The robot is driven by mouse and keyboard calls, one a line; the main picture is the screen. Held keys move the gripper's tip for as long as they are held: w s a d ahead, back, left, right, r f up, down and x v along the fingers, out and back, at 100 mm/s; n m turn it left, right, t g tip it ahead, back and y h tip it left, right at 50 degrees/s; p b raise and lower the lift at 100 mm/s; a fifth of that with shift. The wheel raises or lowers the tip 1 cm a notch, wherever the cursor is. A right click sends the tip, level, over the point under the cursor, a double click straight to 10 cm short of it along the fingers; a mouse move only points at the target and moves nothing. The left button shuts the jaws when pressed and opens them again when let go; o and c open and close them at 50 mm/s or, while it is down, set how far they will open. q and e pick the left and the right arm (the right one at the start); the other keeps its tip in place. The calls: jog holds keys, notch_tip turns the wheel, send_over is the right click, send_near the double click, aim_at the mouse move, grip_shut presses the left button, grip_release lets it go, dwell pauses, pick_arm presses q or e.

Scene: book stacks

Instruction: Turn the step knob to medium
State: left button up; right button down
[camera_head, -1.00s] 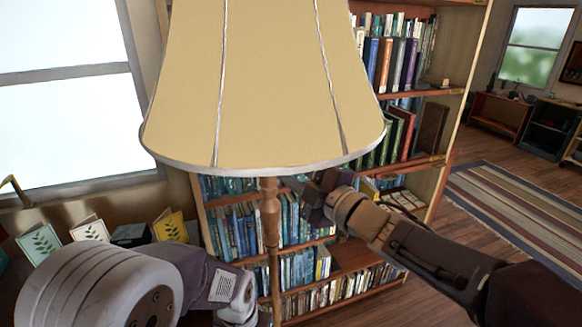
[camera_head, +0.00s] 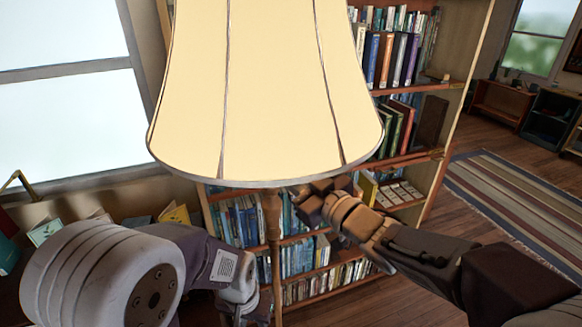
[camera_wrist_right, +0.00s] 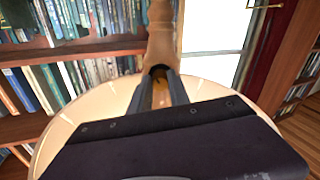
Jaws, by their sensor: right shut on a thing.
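The floor lamp has a cream shade (camera_head: 265,95) that glows pale yellow, on a turned wooden post (camera_head: 272,222). In the right wrist view, the post (camera_wrist_right: 161,40) and the pale shade (camera_wrist_right: 75,122) also show. My right gripper (camera_wrist_right: 160,88) is just under the shade, at the post; it also shows in the head view (camera_head: 308,198). Its two fingers are shut on a small brass-coloured piece, the step knob (camera_wrist_right: 161,96), mostly hidden between them. The knob's setting cannot be read. My left arm is at the lower left; its fingers are not visible.
A bookcase (camera_head: 440,120) full of books stands close behind the lamp. A window (camera_head: 65,100) is at the left, above several cards (camera_head: 175,215). A striped rug (camera_head: 520,200) lies on the open floor at the right.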

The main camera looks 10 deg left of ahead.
jog(key=m+p, duration=0.2)
jog(key=m, duration=0.2)
jog(key=shift+r+m, duration=0.15)
jog(key=shift+m, duration=0.25)
dwell(0.4)
jog(key=c, duration=1.2)
grip_release()
jog(key=shift+a, duration=0.1)
jog(key=shift+c, duration=0.2)
jog(key=b+v, duration=0.1)
jog(key=v, duration=0.8)
